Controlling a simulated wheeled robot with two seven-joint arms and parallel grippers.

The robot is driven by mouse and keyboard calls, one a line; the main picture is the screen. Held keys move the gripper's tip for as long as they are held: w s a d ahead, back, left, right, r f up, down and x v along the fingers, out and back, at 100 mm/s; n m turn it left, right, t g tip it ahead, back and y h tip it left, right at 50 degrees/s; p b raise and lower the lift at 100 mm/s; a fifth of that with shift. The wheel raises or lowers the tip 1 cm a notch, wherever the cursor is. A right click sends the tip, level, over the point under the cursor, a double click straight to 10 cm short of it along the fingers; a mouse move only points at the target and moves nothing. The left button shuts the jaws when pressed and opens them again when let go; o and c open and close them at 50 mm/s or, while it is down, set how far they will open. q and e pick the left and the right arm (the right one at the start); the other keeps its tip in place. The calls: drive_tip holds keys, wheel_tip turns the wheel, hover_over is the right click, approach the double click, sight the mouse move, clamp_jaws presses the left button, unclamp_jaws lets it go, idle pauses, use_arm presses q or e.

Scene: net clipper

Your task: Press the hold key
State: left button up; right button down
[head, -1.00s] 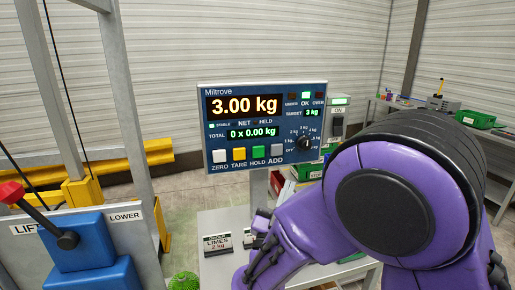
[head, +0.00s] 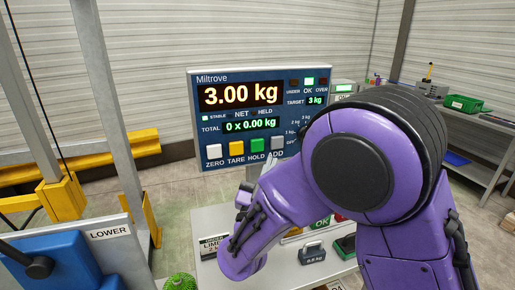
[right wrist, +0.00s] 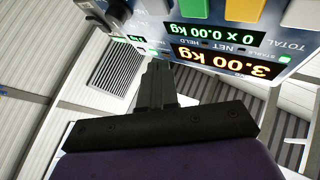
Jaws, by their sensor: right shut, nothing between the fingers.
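The Miltrove scale panel (head: 196,105) faces me, reading 3.00 kg and 0 x 0.00 kg. Its green HOLD key (head: 257,145) sits in the bottom row between the yellow TARE and grey ADD keys. The STABLE and OK lamps are lit green; the HELD lamp looks dark. The HOLD key also shows at the top of the right wrist view (right wrist: 190,8), which is upside down. My right gripper (right wrist: 158,68) is shut and empty, its fingers in front of the panel. In the head view my purple right arm hides most of it. My left gripper is out of view.
The panel's dial is hidden behind my arm. A blue lever box with a LOWER sign (head: 108,233) stands at left beside grey posts. A small weight (head: 313,255) rests on the table below the panel. A shelf with a green bin (head: 463,103) is at right.

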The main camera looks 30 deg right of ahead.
sight(263, 140)
drive_tip(key=shift+w+d+b, duration=0.15)
drive_tip(key=shift+w+d, duration=0.1)
drive_tip(key=shift+w, duration=0.75)
drive_tip(key=shift+w+d+b, duration=0.15)
drive_tip(key=shift+w+d, duration=0.05)
drive_tip(key=shift+w, duration=0.85)
drive_tip(key=shift+w+d+b, duration=0.15)
drive_tip(key=shift+w+d, duration=0.1)
drive_tip(key=shift+w, duration=0.75)
drive_tip(key=shift+w+d, duration=0.1)
drive_tip(key=shift+w, duration=0.3)
drive_tip(key=shift+w, duration=0.35)
drive_tip(key=shift+s+r, duration=0.1)
drive_tip(key=shift+s, duration=0.7)
drive_tip(key=s, duration=0.2)
drive_tip(key=s+a+p, duration=0.1)
drive_tip(key=s, duration=0.1)
drive_tip(key=shift+s+a, duration=0.2)
drive_tip(key=shift+s, duration=0.2)
